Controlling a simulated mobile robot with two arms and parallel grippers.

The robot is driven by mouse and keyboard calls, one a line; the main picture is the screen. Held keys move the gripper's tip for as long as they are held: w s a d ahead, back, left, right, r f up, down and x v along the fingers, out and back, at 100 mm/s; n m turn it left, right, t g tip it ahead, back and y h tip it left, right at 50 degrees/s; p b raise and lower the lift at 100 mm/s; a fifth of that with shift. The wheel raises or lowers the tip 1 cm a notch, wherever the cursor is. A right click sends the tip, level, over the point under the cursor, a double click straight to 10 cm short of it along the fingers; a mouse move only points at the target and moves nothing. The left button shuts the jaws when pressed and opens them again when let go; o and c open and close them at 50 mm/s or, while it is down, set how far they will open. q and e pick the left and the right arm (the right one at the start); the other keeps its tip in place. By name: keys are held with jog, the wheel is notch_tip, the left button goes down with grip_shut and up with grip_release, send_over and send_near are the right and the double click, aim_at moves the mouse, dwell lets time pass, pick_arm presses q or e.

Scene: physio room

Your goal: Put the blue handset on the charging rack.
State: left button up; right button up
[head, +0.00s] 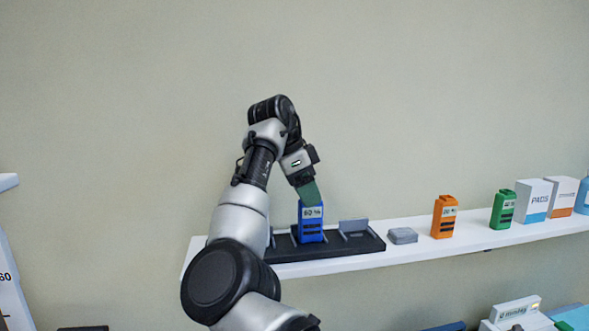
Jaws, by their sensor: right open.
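The blue handset (311,228) stands upright on the black charging rack (335,252), between grey dividers, with a pale label reading "60 %" or similar near its top. The rack sits at the left end of a white wall shelf. My right gripper (309,199) is open, pointing down at the top of the handset; its green-grey finger overlaps the handset's upper edge. I cannot tell whether the fingers touch it. My right arm hides the rack's left end. My left gripper is not in view.
On the shelf (403,263) to the right stand a small grey block (403,236), an orange handset (444,221), a green handset (502,214) and white boxes (533,206). The rack bay with a grey divider (354,226) right of the blue handset is empty. The wall above is clear.

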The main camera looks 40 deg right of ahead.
jog(key=p+v, duration=0.1)
jog(key=v, duration=0.7)
jog(key=shift+a+r, duration=0.2)
jog(key=shift+r, duration=0.05)
dwell(0.9)
